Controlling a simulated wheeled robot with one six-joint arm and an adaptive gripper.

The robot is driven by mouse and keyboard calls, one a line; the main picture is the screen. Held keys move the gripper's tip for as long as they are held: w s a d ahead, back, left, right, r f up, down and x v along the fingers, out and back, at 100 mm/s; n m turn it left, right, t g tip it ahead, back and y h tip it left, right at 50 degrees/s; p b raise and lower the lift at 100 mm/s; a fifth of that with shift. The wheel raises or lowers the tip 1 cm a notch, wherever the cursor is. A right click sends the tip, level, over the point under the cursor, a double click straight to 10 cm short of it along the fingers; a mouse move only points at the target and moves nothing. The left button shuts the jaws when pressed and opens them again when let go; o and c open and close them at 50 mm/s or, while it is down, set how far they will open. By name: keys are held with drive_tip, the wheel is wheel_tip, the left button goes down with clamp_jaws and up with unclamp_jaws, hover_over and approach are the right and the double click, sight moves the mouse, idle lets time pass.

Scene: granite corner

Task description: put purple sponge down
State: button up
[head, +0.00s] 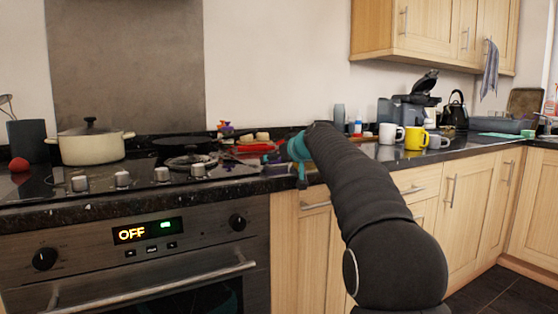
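My gripper (276,163) is at the end of my dark arm, over the front edge of the worktop just right of the hob. It is small and partly hidden by my teal wrist, so I cannot tell whether its fingers are open or shut. A small purple patch shows at the fingers, which may be the purple sponge; I cannot tell whether it is held or touching the counter. Another small purple thing (226,127) stands farther back beside the red board.
A red board (247,148) with food-like pieces lies behind my gripper. The hob left of it holds a cream pot (91,148) and a dark pan (185,142). A white mug (389,133), yellow mug (414,138) and grey mug (437,142) stand right. Worktop farther right has some free room.

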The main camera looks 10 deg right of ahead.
drive_tip(key=shift+r, duration=0.25)
drive_tip(key=b+v, duration=0.1)
drive_tip(key=v, duration=1.1)
drive_tip(key=shift+b, duration=0.35)
drive_tip(key=s+a+f+m+g+h, duration=0.1)
drive_tip(key=s+f+g, duration=0.1)
drive_tip(key=s+f, duration=0.9)
drive_tip(key=s+a+f+m+g+h, duration=0.1)
drive_tip(key=s+f+g, duration=0.2)
drive_tip(key=s+f, duration=0.7)
drive_tip(key=s+a+f+m+g+h, duration=0.1)
drive_tip(key=s+f+g+h, duration=0.1)
drive_tip(key=s+f, duration=0.9)
drive_tip(key=s, duration=1)
drive_tip(key=shift+s+a+f+m, duration=0.15)
drive_tip(key=shift+s+f+m, duration=0.05)
drive_tip(key=shift+f+m, duration=0.15)
